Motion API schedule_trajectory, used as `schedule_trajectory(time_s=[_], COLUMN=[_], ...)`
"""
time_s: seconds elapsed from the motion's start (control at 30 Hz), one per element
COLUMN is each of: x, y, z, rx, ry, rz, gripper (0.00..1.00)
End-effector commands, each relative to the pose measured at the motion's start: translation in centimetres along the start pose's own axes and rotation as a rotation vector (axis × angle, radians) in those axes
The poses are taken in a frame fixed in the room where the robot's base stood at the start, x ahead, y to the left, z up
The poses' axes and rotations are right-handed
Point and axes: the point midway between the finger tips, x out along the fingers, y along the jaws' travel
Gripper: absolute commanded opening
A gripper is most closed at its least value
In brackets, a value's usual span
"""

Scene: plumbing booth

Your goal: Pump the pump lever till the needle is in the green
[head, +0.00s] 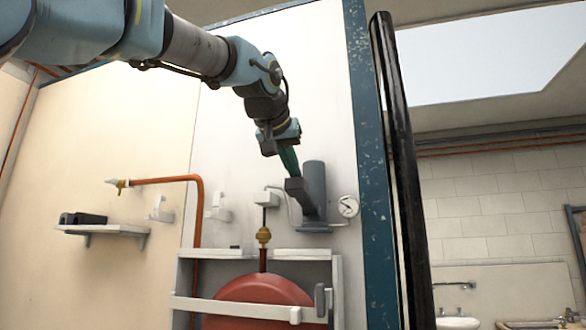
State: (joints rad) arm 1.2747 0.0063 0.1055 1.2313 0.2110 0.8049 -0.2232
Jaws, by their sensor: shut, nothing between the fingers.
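The pump is a dark grey upright cylinder (315,182) on the white wall panel, right of the middle in the head view. A dark bar, which looks like the pump lever (306,201), slants up and left in front of it to a blocky end. A round white gauge (348,206) sits just right of the pump; its needle is too small to read against any green zone. My gripper (290,166) points down from above, its narrow green fingers shut and empty. The fingertips overlap the lever's upper end in the picture; I cannot tell whether they touch.
A red tank (266,298) stands below behind a white frame (232,306), with a brass fitting (264,236) above it. A copper pipe (200,220) and a small shelf (103,229) are left. A blue post (370,165) and black bar (402,165) stand close on the right.

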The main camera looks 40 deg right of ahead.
Motion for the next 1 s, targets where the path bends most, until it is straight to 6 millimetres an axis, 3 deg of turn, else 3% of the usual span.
schedule_trajectory(time_s=[1.0], x=[0.8], y=[0.0], z=[2.1], rx=[0.0], ry=[0.105], rz=[0.0], gripper=[0.0])
